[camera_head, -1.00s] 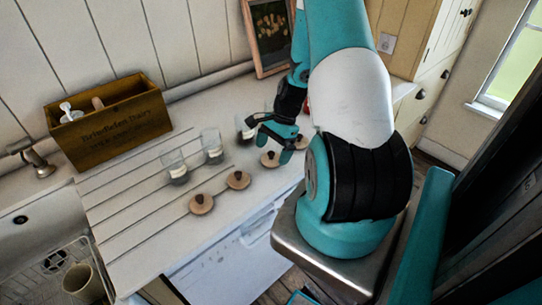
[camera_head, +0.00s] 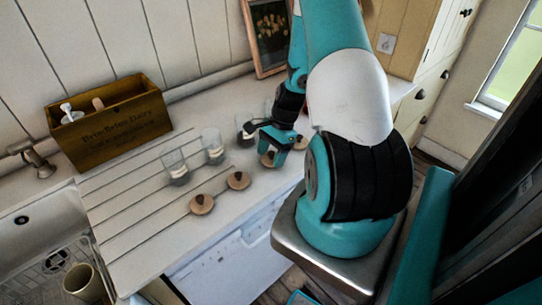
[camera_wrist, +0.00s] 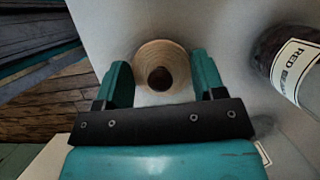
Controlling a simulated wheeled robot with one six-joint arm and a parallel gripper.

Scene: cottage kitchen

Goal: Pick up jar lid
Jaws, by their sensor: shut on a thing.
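Several round wooden jar lids with dark knobs lie on the white counter. Two, a front-left lid (camera_head: 201,204) and another lid (camera_head: 239,180), lie in the open. My gripper (camera_head: 276,152) is low over the counter, shut on a third lid (camera_head: 267,160), partly covered by the fingers. In the wrist view this jar lid (camera_wrist: 160,55) sits between the fingers of my gripper (camera_wrist: 162,80), with its dark knob toward the camera. I cannot tell whether it still touches the counter. Another lid (camera_head: 300,142) shows just right of the gripper.
Glass jars (camera_head: 175,168) (camera_head: 212,147) stand behind the lids. A labelled jar (camera_wrist: 297,65) is close to the right of my gripper in the wrist view. A wooden crate (camera_head: 110,122) stands at back left, a sink (camera_head: 30,225) at left. The counter's front edge is near.

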